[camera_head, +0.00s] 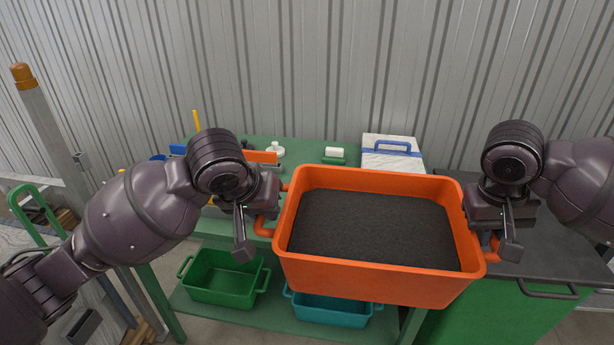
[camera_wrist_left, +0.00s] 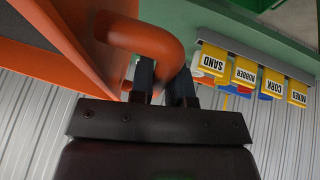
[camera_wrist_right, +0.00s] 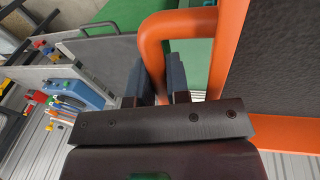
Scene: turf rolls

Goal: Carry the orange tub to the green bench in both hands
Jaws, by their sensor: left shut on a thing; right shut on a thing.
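The orange tub (camera_head: 375,283) is filled with dark granular material and looks roughly level in the head view. My left gripper (camera_head: 256,226) is shut on its left handle, and the left wrist view shows that handle (camera_wrist_left: 150,40) between the fingers. My right gripper (camera_head: 494,240) is shut on the right handle, which also shows between the fingers in the right wrist view (camera_wrist_right: 152,45). The green bench (camera_head: 312,153) stands behind and below the tub, which hides much of its top. I cannot tell the gap between tub and bench.
A white bag with a blue handle (camera_head: 392,152) and a white block on a green base (camera_head: 334,155) lie on the bench top. A green crate (camera_head: 222,278) and a teal crate (camera_head: 330,312) sit on its lower shelf. A dark-topped green cabinet (camera_head: 545,240) stands right.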

